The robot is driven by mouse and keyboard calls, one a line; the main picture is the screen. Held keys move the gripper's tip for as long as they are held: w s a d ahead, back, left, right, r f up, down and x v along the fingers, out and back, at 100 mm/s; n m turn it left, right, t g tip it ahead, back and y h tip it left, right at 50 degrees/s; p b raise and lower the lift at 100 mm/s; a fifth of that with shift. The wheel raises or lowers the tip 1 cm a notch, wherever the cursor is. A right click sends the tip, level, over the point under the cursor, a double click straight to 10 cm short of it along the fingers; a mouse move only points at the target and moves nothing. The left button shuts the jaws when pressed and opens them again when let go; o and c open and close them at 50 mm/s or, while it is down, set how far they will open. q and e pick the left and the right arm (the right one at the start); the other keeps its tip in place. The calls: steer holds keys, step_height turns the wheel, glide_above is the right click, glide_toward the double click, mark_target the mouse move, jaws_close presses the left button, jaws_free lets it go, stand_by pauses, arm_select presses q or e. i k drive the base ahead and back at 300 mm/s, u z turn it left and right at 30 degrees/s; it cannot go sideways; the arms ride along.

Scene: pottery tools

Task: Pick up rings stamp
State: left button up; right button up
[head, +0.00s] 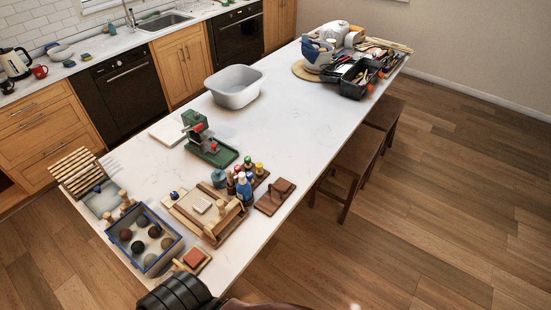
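I cannot tell which piece is the rings stamp; the prints are too small to read. Several small pieces with coloured knobs (248,163) stand together on the near half of the white table (300,130), beside blue bottles (244,188). A brown wooden block (282,186) lies on a dark board to their right. A reddish block (194,257) lies on a wooden board near the front edge. Neither gripper shows in the head view.
A blue-rimmed tray (178,243) of clay balls stands at the near left. A wooden press (213,228) and a green-based machine (222,153) stand nearby. A white basin (234,103) and a black tool caddy (355,91) are farther back. The table's middle is clear. Stools (352,158) line the right side.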

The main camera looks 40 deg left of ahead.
mark_target(249, 174)
steer(key=i, duration=0.85)
steer(key=u, duration=2.2)
